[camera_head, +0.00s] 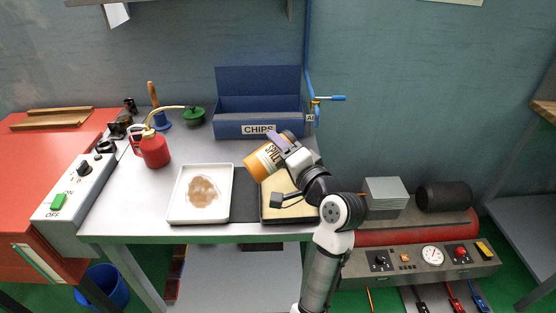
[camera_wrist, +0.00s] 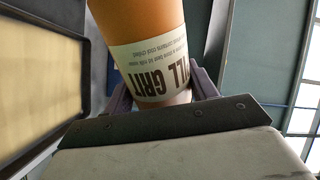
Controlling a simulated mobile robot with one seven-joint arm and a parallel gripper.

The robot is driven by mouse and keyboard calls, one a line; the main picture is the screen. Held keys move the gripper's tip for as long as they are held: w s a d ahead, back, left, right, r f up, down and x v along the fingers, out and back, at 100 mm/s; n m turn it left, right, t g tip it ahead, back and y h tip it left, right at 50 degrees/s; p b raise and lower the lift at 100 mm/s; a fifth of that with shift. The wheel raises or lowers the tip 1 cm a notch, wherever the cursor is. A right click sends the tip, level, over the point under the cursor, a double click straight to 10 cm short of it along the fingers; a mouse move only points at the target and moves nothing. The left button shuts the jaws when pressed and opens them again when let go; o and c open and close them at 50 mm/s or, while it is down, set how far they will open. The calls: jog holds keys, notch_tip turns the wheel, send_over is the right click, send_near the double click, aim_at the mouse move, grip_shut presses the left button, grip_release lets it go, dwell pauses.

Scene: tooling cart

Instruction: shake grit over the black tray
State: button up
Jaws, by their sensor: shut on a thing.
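The orange grit canister (camera_head: 263,163) has a white label reading "SPILL GRIT" in part. My gripper (camera_head: 282,146) is shut around it and holds it tilted, above the bench. The canister fills the upper middle of the wrist view (camera_wrist: 140,22), between my gripper's two fingers (camera_wrist: 165,92). The black tray (camera_head: 262,208) has a dark rim and a pale cream inside. It lies below and right of the canister, partly hidden by my arm. Its dark rim also shows at left in the wrist view (camera_wrist: 86,55). I see no falling grit.
A white tray (camera_head: 229,180) with a brown wet patch lies left of the black tray. A blue CHIPS bin (camera_head: 225,128) stands behind. A red oil can (camera_head: 152,150), green-lidded item (camera_head: 195,116) and switch box (camera_head: 75,195) stand left. Grey sheets (camera_head: 384,190) lie right.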

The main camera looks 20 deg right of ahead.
aim_at(290, 133)
jog(key=n+b, duration=0.1)
jog(key=d+r+n+b, duration=0.1)
jog(key=d+n+b, duration=0.1)
jog(key=n+b, duration=0.1)
jog(key=shift+w+d+r, duration=0.1)
jog(key=shift+w+r, duration=0.1)
jog(key=shift+w, duration=0.05)
notch_tip(290, 133, up, 2)
jog(key=n+b, duration=0.2)
jog(key=n, duration=0.3)
jog(key=shift+n+b, duration=0.3)
notch_tip(290, 133, up, 2)
jog(key=n+b, duration=0.1)
jog(key=n, duration=0.3)
jog(key=shift+r+b, duration=0.1)
jog(key=shift+b, duration=0.3)
jog(key=shift+s, duration=0.1)
